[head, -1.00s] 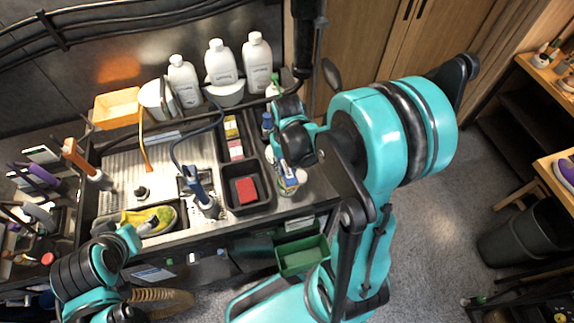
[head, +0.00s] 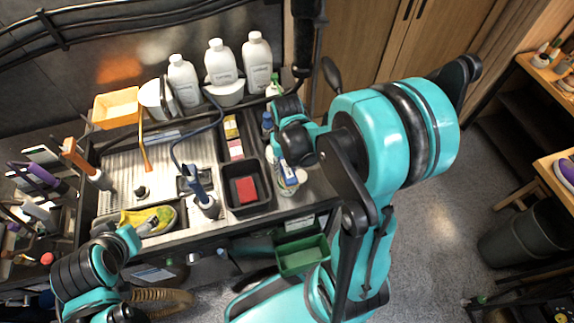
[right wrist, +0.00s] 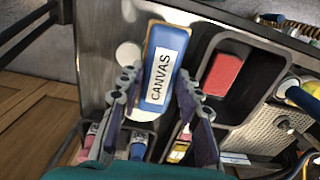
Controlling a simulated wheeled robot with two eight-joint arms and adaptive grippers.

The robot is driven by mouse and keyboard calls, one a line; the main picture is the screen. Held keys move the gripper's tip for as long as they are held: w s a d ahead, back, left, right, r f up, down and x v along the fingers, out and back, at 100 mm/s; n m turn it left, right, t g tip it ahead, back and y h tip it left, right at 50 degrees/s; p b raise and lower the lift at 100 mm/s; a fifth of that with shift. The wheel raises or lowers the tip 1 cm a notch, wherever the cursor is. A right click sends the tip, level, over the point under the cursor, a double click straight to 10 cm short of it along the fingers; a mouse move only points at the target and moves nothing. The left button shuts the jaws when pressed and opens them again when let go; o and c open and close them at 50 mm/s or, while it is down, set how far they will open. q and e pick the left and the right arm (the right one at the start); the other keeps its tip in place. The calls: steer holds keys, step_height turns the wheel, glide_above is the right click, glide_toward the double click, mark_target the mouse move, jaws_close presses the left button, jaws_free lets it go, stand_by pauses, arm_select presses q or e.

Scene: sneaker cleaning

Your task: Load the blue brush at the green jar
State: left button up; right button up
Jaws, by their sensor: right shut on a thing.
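The blue brush (right wrist: 166,68), a block with a white CANVAS label, is between the fingers of my right gripper (right wrist: 148,100) in the right wrist view. In the head view my right gripper (head: 284,158) is shut on it over the right end of the bench. A white round top (right wrist: 128,54) shows partly behind the brush. Pale round jars (head: 300,177) stand below it in the head view; I cannot tell which is the green jar, or whether the brush touches one. My left gripper (head: 133,238) is by the yellow-and-grey sneaker (head: 150,219); its fingers are unclear.
A black tray (head: 240,204) with a red block (head: 246,189) lies left of the jars. White bottles (head: 220,62) stand along the back. A green bin (head: 302,257) hangs below the bench's front edge. A blue-handled tool (head: 199,190) stands near the tray.

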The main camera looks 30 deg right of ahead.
mark_target(287, 168)
stand_by(0.4)
steer(key=shift+r+p, duration=0.55)
steer(key=shift+r, duration=0.05)
steer(key=shift+r+p, duration=2.15)
steer(key=shift+r, duration=0.8)
steer(key=shift+f, duration=0.1)
